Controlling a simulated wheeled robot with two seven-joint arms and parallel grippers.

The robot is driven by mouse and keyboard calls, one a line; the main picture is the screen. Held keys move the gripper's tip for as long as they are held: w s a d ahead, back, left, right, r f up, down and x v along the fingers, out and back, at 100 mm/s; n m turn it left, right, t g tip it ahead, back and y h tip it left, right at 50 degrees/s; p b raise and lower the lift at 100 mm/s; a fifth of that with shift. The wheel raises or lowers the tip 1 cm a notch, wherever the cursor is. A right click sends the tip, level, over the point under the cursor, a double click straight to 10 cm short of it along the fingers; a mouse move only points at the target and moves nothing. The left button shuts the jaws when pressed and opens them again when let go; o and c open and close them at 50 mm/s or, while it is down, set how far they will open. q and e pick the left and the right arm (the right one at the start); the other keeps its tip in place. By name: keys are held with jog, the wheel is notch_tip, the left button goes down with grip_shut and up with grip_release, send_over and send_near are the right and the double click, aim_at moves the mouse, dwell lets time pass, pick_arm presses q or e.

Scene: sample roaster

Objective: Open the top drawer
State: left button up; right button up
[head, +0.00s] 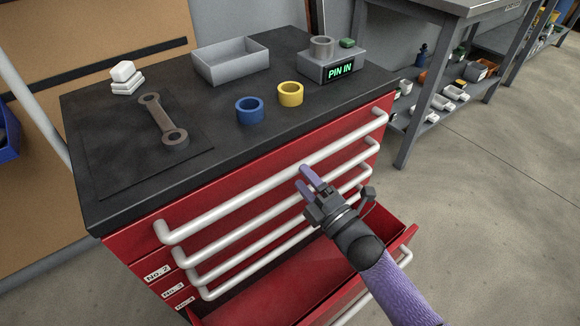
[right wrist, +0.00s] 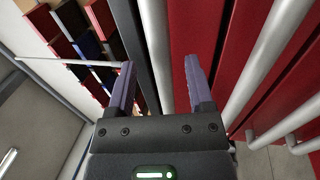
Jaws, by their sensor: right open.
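The red cabinet's top drawer (head: 215,190) is flush with the cabinet front, just under the black worktop. Its long pale bar handle (head: 235,190) runs across the front. My right gripper (head: 308,180) is open in front of the drawers, its purple fingertips at or just below the top handle's right half. In the right wrist view, a pale bar (right wrist: 155,50) lies between the two open fingers (right wrist: 160,85); I cannot tell how deep it sits or whether they touch it. My left gripper is out of view.
A lower drawer (head: 408,238) stands pulled out below my right gripper. Floor at right is clear.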

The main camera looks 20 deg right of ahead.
aim_at(294, 169)
jog(key=shift+b+x, duration=0.5)
jog(key=shift+x, duration=1.45)
grip_shut()
jog(key=shift+f, duration=0.1)
